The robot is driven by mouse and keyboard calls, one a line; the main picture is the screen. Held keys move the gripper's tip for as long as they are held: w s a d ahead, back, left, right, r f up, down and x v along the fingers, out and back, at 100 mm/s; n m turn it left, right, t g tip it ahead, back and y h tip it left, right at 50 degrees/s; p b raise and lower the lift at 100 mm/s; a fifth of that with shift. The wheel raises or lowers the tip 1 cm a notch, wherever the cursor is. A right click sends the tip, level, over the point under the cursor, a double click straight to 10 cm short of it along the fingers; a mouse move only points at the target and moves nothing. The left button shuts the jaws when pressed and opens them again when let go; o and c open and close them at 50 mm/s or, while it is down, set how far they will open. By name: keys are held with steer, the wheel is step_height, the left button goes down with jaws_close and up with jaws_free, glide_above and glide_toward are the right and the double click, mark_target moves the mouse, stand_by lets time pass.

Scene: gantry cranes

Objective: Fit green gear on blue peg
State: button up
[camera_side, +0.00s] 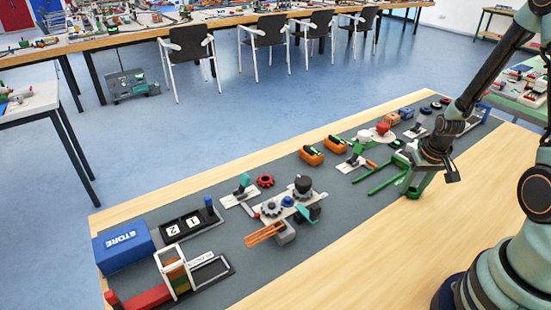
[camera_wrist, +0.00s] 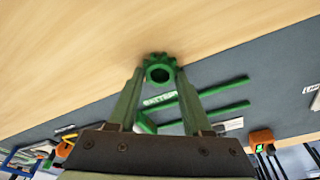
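The green gear (camera_wrist: 159,69) sits between the tips of my gripper (camera_wrist: 159,72) in the wrist view, with a finger against each side. In the side view my gripper (camera_side: 414,189) points down at the right, by the mat's near edge; the gear is hard to tell from the green fingers there. A small blue part (camera_side: 287,201), which looks like the blue peg, stands on a white plate (camera_side: 268,218) among grey gears at the middle of the mat. My gripper is well to the right of that plate.
The grey mat (camera_side: 346,210) lies on a wooden table. A green two-pronged frame (camera_side: 380,182) lies beside my gripper. A red gear (camera_side: 265,181), orange blocks (camera_side: 311,155) and a blue box (camera_side: 123,246) stand along the mat. Bare wood (camera_side: 420,240) is free in front.

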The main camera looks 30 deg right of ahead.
steer(key=o, duration=0.3)
steer(key=shift+r, duration=0.1)
step_height(320, 180, up, 12)
steer(key=s+a, duration=0.1)
steer(key=s, duration=0.1)
steer(key=w+a+r+n+t, duration=0.1)
steer(key=w+a+r+n, duration=0.1)
steer(key=a+r, duration=0.4)
steer(key=shift+w+a+n+t, duration=0.4)
steer(key=shift+w+a, duration=0.1)
steer(key=shift+a, duration=0.4)
steer(key=shift+o, duration=0.5)
steer(key=a+r+n+t, duration=0.1)
steer(key=a+r+n, duration=0.1)
steer(key=a, duration=0.3)
steer(key=s+a+r+n+t+y, duration=0.1)
steer(key=a+r, duration=0.3)
steer(key=a, duration=0.2)
steer(key=shift+s+a+r+n, duration=0.15)
steer(key=shift+s+r+n, duration=0.15)
steer(key=shift+n, duration=0.1)
